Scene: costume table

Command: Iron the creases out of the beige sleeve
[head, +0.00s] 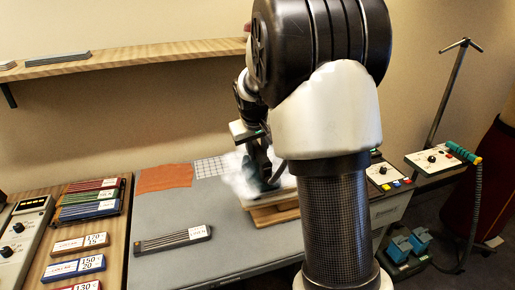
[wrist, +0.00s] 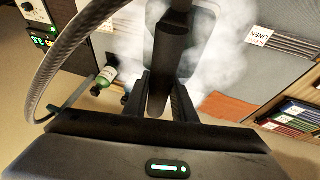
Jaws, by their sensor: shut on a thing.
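My gripper (head: 263,158) is shut on the dark handle of the iron (head: 262,176), in the middle of the head view. In the wrist view the handle (wrist: 168,62) stands between the two dark fingers of my gripper (wrist: 160,98). White steam surrounds the iron in both views. The iron is low over a pale-topped board on a wooden base (head: 268,214); whether it touches is hidden by steam and my arm. I cannot make out the beige sleeve; my arm and the steam cover much of that area.
The grey table (head: 190,265) carries an orange cloth (head: 165,178), a checked cloth (head: 214,166) and a labelled grey bundle (head: 172,238). Labelled blocks (head: 78,266) lie at left. Control boxes (head: 385,175) stand at right. A ribbed hose (wrist: 62,55) loops beside the iron.

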